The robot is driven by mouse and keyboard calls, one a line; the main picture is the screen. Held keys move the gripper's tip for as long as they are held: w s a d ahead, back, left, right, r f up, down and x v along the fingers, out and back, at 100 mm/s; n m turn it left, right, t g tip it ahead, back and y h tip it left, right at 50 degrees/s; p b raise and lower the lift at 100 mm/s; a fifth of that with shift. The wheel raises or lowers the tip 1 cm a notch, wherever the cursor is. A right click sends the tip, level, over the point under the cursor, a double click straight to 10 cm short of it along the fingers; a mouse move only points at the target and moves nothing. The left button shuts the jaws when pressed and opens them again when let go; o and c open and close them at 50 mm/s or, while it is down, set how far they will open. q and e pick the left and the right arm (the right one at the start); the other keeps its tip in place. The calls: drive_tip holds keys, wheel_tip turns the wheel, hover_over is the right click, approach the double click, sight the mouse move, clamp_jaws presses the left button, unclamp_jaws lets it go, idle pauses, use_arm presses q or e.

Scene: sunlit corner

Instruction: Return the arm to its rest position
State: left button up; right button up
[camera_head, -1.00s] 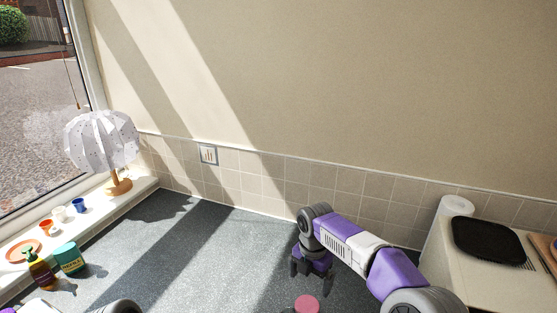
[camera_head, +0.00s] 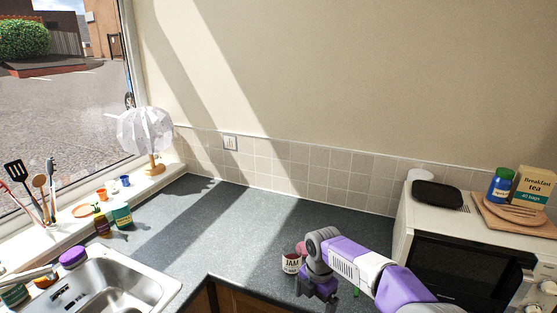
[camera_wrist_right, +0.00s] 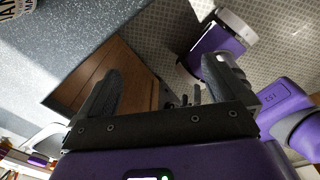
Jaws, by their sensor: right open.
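My right arm enters the head view from the lower right, purple and white. Its gripper (camera_head: 318,291) points down near the counter's front edge, just right of the jam jar (camera_head: 291,264), with its fingertips cut by the frame. In the right wrist view the gripper (camera_wrist_right: 165,85) has its two dark fingers wide apart with nothing held between them. Part of the jar's label (camera_wrist_right: 12,9) shows at that view's top left corner, apart from the fingers. My left gripper is not in view.
The grey counter (camera_head: 240,225) has clear room left of the jar. A sink (camera_head: 115,283) is at the lower left. A microwave (camera_head: 465,268) stands on the right, with a black pan (camera_head: 437,194) and a wooden board (camera_head: 510,213) on top. A lamp (camera_head: 150,135) stands on the sill.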

drive_tip(key=s+a+f+m+y, duration=0.1)
drive_tip(key=s+f+m, duration=0.25)
drive_tip(key=f, duration=0.35)
drive_tip(key=s+f+m+y, duration=0.1)
drive_tip(key=s+f+m, duration=0.1)
drive_tip(key=f+m, duration=0.45)
drive_tip(key=s+a+f+m+y, duration=0.1)
drive_tip(key=s+f+m, duration=0.2)
drive_tip(key=f, duration=0.6)
drive_tip(key=s+d+f+m, duration=0.1)
drive_tip(key=s+f+m, duration=0.2)
drive_tip(key=s+m, duration=0.5)
drive_tip(key=s+d+f+m, duration=0.1)
drive_tip(key=s+f+m, duration=0.3)
drive_tip(key=s+m, duration=0.4)
drive_tip(key=shift+s+t+y, duration=0.3)
drive_tip(key=shift+s+y, duration=0.05)
drive_tip(key=shift+y, duration=0.05)
